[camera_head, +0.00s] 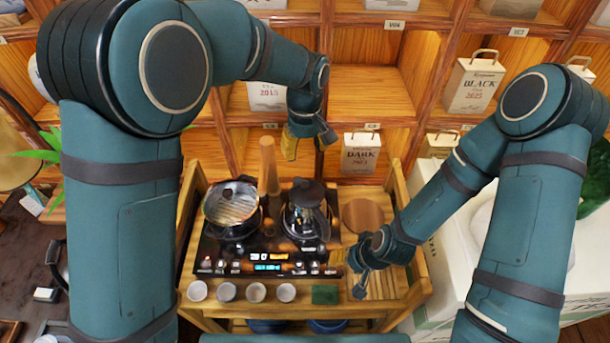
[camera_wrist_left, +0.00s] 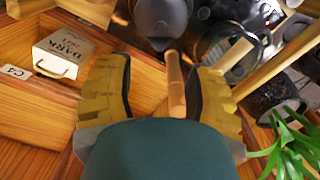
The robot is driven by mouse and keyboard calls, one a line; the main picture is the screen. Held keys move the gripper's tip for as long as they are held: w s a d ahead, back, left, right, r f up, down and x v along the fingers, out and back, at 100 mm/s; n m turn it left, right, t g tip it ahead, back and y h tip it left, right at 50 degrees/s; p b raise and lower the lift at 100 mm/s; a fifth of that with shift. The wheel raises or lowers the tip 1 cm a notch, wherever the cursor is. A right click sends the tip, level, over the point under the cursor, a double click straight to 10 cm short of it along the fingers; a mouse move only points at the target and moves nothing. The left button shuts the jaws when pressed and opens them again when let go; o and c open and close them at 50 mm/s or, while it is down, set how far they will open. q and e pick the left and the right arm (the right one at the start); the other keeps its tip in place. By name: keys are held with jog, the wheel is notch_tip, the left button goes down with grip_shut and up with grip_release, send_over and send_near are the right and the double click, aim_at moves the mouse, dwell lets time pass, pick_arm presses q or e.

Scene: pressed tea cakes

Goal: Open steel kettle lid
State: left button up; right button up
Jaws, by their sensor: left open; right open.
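The steel kettle (camera_head: 306,222) stands on the right side of the black stove in the head view. Its dark lid (camera_head: 308,193) appears seated on top. In the left wrist view a dark grey rounded part, which looks like the kettle (camera_wrist_left: 160,18), is at the top edge. My left gripper (camera_head: 306,146) is beyond the kettle, near the shelf, its yellow fingers apart and empty. These fingers also frame the left wrist view (camera_wrist_left: 162,70). My right gripper (camera_head: 360,280) is open and empty over the slatted right part of the cart, apart from the kettle.
A glass-lidded pot (camera_head: 231,203) sits left of the kettle. An upright wooden cylinder (camera_head: 269,165) stands behind them. Several small cups (camera_head: 227,292) and a green square (camera_head: 325,295) line the front. A round wooden board (camera_head: 362,215) lies right. Shelves with boxes (camera_head: 361,153) rise behind.

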aim_at(305, 184)
pick_arm(q)
notch_tip(305, 184, down, 12)
jog(key=shift+s+f, duration=0.15)
jog(key=shift+f, duration=0.05)
dwell(0.4)
grip_shut()
